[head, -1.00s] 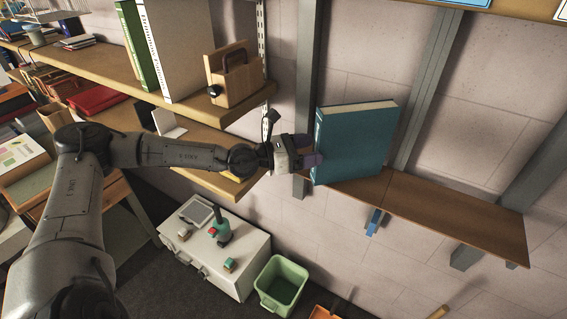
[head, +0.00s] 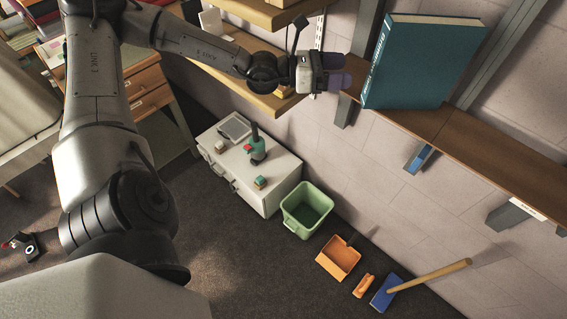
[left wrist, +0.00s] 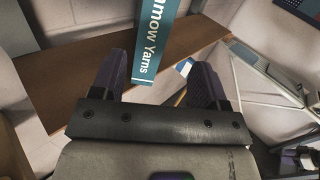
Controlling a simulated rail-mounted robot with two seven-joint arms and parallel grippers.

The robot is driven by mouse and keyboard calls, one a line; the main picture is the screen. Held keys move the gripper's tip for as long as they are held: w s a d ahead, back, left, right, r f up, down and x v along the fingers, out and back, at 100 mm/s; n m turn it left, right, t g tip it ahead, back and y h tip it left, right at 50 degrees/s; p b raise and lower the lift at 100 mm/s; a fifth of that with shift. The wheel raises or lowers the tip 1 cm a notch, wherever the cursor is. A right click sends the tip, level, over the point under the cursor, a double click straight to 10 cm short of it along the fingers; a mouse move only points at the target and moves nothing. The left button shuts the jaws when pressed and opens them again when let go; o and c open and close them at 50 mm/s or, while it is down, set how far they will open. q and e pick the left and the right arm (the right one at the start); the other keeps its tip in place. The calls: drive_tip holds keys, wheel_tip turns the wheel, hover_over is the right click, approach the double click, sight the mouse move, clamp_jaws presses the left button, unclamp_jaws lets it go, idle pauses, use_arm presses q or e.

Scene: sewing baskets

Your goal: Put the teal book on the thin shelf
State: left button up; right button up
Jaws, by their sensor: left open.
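The teal book (head: 418,68) stands upright on the thin brown shelf (head: 455,137), near the shelf's left end, in the head view. Its spine faces my left gripper. In the left wrist view the lettered spine of the book (left wrist: 160,40) rises from the shelf (left wrist: 80,75), just beyond and between the fingertips. My left gripper (head: 343,81) is open and empty, a short gap to the left of the book. It also shows in the left wrist view (left wrist: 165,75) with its two dark fingers spread apart.
Wooden shelves (head: 240,78) stand left of the thin shelf, close to my left arm. Below are a white cabinet (head: 270,188), a green bin (head: 307,208), an orange dustpan (head: 340,258) and a blue-headed brush (head: 385,292) on the floor.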

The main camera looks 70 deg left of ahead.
use_arm(q)
drive_tip(key=w+d+f+n+t+y, duration=0.1)
drive_tip(key=d+f+n+t+y, duration=0.2)
drive_tip(key=d+f+n, duration=0.75)
drive_tip(key=s+d+f+n+g+y, duration=0.1)
drive_tip(key=s+f+n+g+y, duration=0.15)
drive_tip(key=f+n, duration=0.45)
drive_tip(key=s+d+f+n+g+y, duration=0.15)
drive_tip(key=f+n+y, duration=0.25)
drive_tip(key=n, duration=0.5)
drive_tip(key=s+d+f+n+g+h, duration=0.2)
drive_tip(key=s+d+f+n+g, duration=0.3)
drive_tip(key=s, duration=0.5)
drive_tip(key=s+d+f+n+g+h, duration=0.1)
drive_tip(key=s+d+f+n+g, duration=0.4)
drive_tip(key=s+f, duration=0.4)
drive_tip(key=s+d+g, duration=0.1)
drive_tip(key=g, duration=0.1)
drive_tip(key=shift+f+g+h, duration=0.3)
drive_tip(key=shift+f+h, duration=0.05)
drive_tip(key=shift+s+d+n, duration=0.1)
drive_tip(key=shift+n, duration=0.15)
